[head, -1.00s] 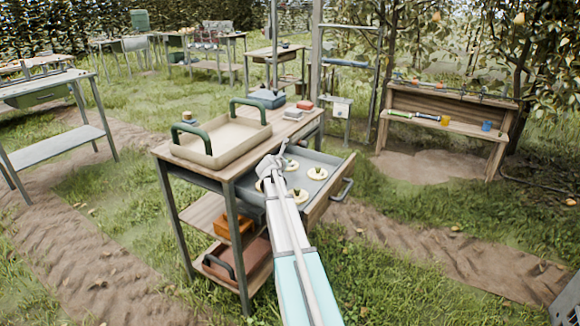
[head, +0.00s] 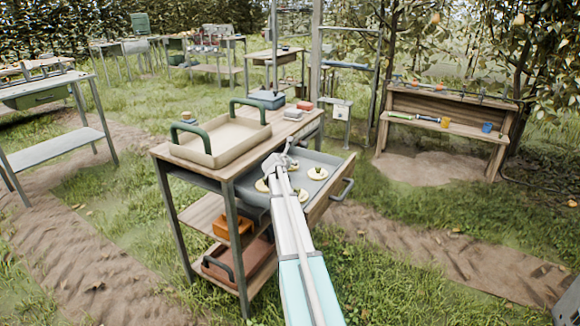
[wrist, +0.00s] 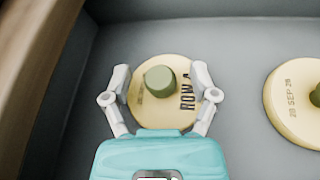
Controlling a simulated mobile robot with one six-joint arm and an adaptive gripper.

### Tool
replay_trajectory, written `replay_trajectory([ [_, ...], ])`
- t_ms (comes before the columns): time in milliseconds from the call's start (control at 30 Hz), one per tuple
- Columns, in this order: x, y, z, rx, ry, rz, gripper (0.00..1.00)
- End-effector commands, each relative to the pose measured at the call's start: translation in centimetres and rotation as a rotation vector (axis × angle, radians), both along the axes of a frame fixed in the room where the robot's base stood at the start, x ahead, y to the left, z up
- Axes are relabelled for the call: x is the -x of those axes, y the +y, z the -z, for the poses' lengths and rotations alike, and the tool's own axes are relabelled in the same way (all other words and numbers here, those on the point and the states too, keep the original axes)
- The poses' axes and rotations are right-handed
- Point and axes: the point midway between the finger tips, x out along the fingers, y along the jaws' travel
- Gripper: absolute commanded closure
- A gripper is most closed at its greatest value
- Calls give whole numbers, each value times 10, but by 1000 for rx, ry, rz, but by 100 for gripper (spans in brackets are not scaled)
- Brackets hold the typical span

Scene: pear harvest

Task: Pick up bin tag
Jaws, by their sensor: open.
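Several round cream bin tags with dark green knobs lie in the open grey drawer (head: 253,190) of the wooden cart. In the wrist view one bin tag (wrist: 145,108), with partly hidden lettering that seems to read "ROW", lies flat between the fingers of my gripper (wrist: 160,85). The fingers are open, one on each side of its green knob (wrist: 160,79); whether they touch the tag is unclear. A second bin tag (wrist: 286,86), printed with a date, lies to the right. In the head view my gripper (head: 279,161) is over the drawer, and another bin tag (head: 318,174) lies right of it.
The drawer's wooden wall (wrist: 30,60) is close on the left in the wrist view. Orange and red-brown bins sit on the lower shelves.

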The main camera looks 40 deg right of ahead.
Motion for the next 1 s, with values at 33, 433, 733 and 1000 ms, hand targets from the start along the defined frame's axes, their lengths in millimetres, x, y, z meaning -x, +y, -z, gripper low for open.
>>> replay_trajectory([
  [33, 0, 0, 0, 0, 0, 0, 24],
  [433, 0, 0, 0, 0, 0, 0, 82],
  [733, 0, 0, 0, 0, 0, 0, 100],
  [1000, 0, 0, -3, 0, 0, 1, 100],
])
